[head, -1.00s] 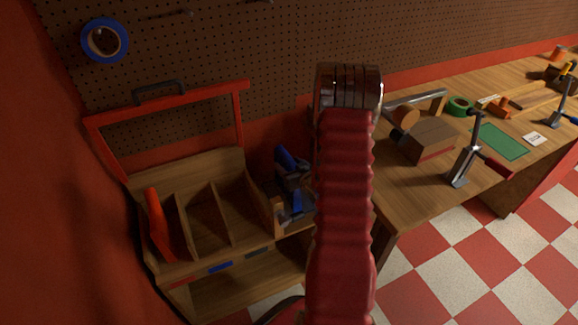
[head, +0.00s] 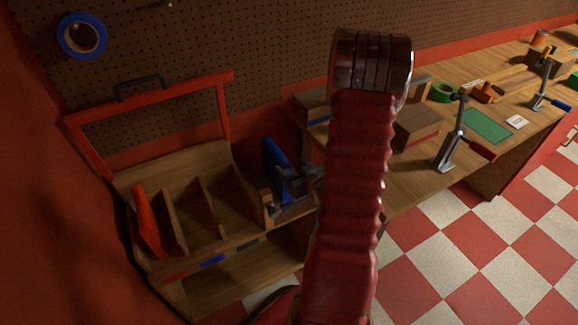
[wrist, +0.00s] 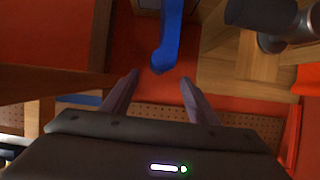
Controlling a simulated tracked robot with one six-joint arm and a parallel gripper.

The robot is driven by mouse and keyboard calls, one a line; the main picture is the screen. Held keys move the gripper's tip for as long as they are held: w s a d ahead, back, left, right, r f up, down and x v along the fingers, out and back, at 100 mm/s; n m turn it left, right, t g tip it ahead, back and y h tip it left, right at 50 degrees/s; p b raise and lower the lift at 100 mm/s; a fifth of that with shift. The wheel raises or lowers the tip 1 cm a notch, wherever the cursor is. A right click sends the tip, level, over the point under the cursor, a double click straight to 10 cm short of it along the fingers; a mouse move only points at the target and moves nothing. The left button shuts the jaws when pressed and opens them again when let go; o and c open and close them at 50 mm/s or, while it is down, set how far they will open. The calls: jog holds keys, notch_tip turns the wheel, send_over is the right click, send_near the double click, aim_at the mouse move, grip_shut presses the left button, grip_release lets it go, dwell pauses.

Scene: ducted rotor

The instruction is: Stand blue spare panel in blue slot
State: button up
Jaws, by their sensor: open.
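The blue spare panel (head: 274,160) stands just right of the wooden rack in the head view, partly hidden by my gripper. In the wrist view its blue end (wrist: 164,45) reaches down to between my fingertips. My gripper (wrist: 159,77) is open, with one finger on each side of that end; I cannot tell whether either touches it. In the head view my gripper (head: 291,187) is dark and small beside the panel. The blue slot (head: 193,233), above the blue label (head: 212,261) on the rack's front edge, is empty.
A red panel (head: 148,222) leans in the rack's left slot. The slot above the dark label (head: 248,245) is empty. A red frame with a handle (head: 139,88) rises behind the rack. The workbench (head: 402,182) at right holds a clamp (head: 452,140) and boxes.

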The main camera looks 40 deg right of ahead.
dwell(0.7)
jog(key=shift+w+a+r, duration=0.1)
jog(key=shift+w+r, duration=0.15)
jog(key=w+a+r+n+g, duration=0.1)
jog(key=a+r+g, duration=0.1)
jog(key=a+r, duration=0.55)
jog(key=w+a+r+n+g, duration=0.1)
jog(key=w+a+r+g, duration=0.1)
jog(key=a+r, duration=0.55)
jog(key=s+a+r+g+y, duration=0.1)
jog(key=s+a+r, duration=0.2)
jog(key=s+a, duration=0.2)
jog(key=s+a+r+n+g+y, duration=0.1)
jog(key=s+a+r, duration=0.3)
jog(key=s+a, duration=0.2)
jog(key=s+a+r+g+y, duration=0.1)
jog(key=s+a+r, duration=0.2)
jog(key=s+a, duration=0.3)
jog(key=a, duration=0.2)
jog(key=shift+s+a+r+y, duration=0.2)
jog(key=shift+a+r+y, duration=0.1)
jog(key=shift+o, duration=0.4)
jog(key=shift+d, duration=0.15)
